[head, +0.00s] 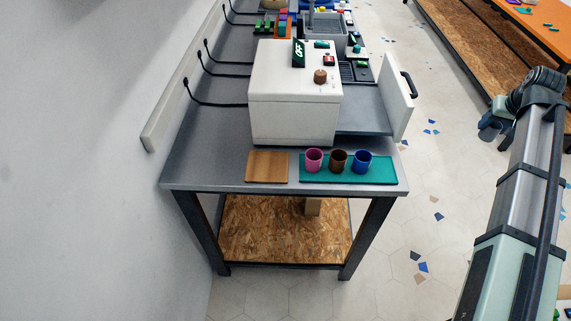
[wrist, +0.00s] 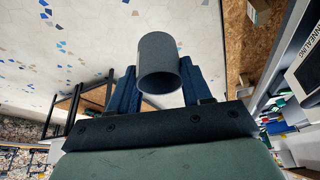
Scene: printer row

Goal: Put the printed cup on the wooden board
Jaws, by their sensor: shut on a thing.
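My gripper (wrist: 156,82) is shut on a grey cup (wrist: 158,56), which sits between its two dark blue fingers in the wrist view, its open rim facing the camera. In the head view my gripper (head: 493,122) is at the right, over the floor and well clear of the table; the cup cannot be made out clearly there. The wooden board (head: 267,167) lies flat and bare at the front left of the table, far to the left of my gripper.
A teal mat (head: 386,175) right beside the board bears a pink cup (head: 314,160), a brown cup (head: 338,161) and a blue cup (head: 362,161). Behind stands a white printer (head: 290,115) with its door (head: 396,100) open to the right. A wall runs along the left.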

